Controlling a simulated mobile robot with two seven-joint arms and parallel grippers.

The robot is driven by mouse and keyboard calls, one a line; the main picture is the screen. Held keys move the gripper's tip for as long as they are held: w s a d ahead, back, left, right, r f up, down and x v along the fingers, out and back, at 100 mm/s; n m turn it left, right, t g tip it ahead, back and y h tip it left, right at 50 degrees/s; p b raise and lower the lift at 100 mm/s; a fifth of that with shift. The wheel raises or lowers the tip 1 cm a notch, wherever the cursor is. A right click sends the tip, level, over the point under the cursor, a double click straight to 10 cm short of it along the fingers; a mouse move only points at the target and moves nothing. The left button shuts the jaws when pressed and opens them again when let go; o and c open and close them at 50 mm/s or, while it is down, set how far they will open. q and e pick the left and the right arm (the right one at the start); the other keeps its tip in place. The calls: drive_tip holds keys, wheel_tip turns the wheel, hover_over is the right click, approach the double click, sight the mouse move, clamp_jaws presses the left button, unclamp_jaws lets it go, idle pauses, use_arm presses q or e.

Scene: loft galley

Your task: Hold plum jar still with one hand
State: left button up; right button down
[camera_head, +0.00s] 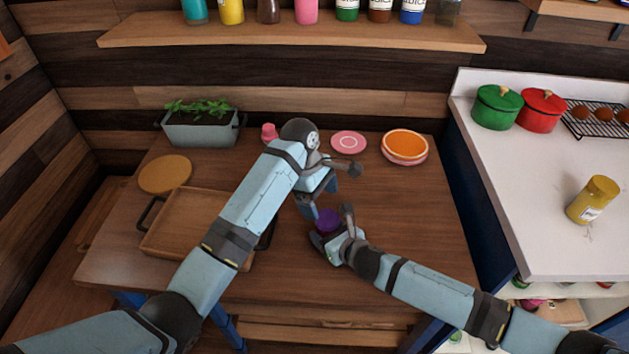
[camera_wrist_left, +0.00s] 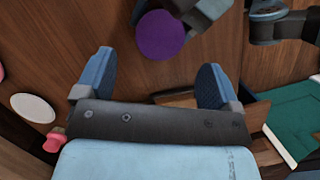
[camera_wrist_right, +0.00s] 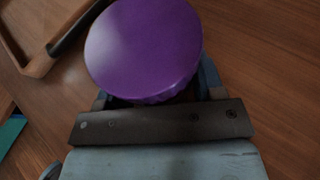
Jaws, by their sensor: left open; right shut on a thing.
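The plum jar (camera_head: 327,221) stands on the wooden table, with its purple lid up. The lid also shows large in the right wrist view (camera_wrist_right: 145,48), hiding most of the jar body and the fingertips. My right gripper (camera_head: 332,228) is shut around the jar from the right side. My left gripper (camera_head: 317,197) is open and empty, just above and behind the jar in the head view. In the left wrist view, the purple lid (camera_wrist_left: 160,35) lies beyond the two spread fingers, apart from them.
A wooden tray (camera_head: 180,215) with dark handles lies left, partly behind my left arm. A round yellow board (camera_head: 165,174), a planter (camera_head: 200,128), a pink plate (camera_head: 348,142) and an orange-topped plate stack (camera_head: 405,144) stand toward the back.

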sight(326, 217)
use_arm(q)
drive_tip(key=shift+x, duration=2.6)
drive_tip(key=shift+c, duration=0.5)
drive_tip(key=c, duration=1)
drive_tip(key=shift+m, duration=0.6)
drive_tip(key=o, duration=1.1)
drive_tip(key=v, duration=1.2)
drive_tip(key=shift+w+d, duration=0.1)
drive_tip(key=shift+w, duration=0.15)
